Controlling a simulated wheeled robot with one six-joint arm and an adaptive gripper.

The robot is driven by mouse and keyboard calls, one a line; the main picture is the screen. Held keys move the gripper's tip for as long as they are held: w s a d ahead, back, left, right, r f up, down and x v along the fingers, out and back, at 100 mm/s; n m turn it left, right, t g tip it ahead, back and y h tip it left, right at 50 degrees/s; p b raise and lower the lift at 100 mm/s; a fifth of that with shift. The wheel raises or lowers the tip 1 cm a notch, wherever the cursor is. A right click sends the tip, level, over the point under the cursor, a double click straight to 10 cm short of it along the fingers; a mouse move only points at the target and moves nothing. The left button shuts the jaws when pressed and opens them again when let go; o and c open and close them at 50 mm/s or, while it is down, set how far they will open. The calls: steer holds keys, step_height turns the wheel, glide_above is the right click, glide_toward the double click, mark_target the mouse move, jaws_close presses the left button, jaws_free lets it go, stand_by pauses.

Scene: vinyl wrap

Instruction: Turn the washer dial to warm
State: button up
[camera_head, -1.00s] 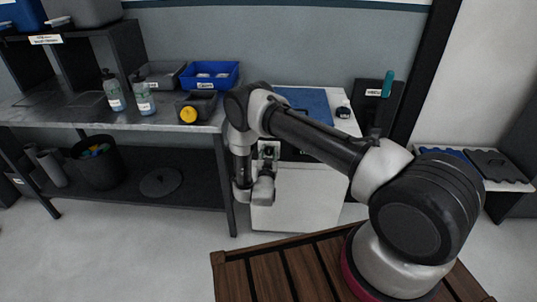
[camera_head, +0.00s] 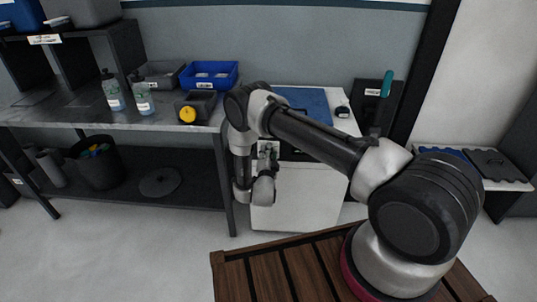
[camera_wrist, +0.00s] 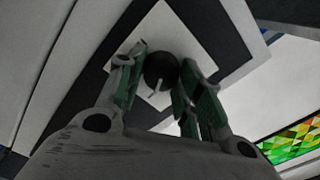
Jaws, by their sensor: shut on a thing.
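The washer (camera_head: 300,201) is a white box with a dark front band, standing at the right end of the bench in the head view. Its dial (camera_wrist: 160,68) is a dark round knob with a short white pointer, set on a pale square plate (camera_wrist: 143,38) in the wrist view. The pointer aims toward the bottom of that picture, slightly left. My gripper (camera_wrist: 157,80) has its two green-padded fingers on either side of the dial, shut on it. In the head view my gripper (camera_head: 267,153) is at the washer's front, and the dial is hidden. No setting marks are readable.
A blue mat (camera_head: 305,102) and a small black item (camera_head: 342,112) lie on the washer's top. The bench at left holds bottles (camera_head: 143,97), a blue bin (camera_head: 210,75) and a dark box with a yellow round part (camera_head: 187,115). A colourful panel (camera_wrist: 288,138) shows at lower right.

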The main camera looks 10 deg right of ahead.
steer(key=m, duration=1.1)
steer(key=shift+f, duration=0.2)
steer(key=shift+m, duration=0.4)
steer(key=o, duration=1)
steer(key=v, duration=1.2)
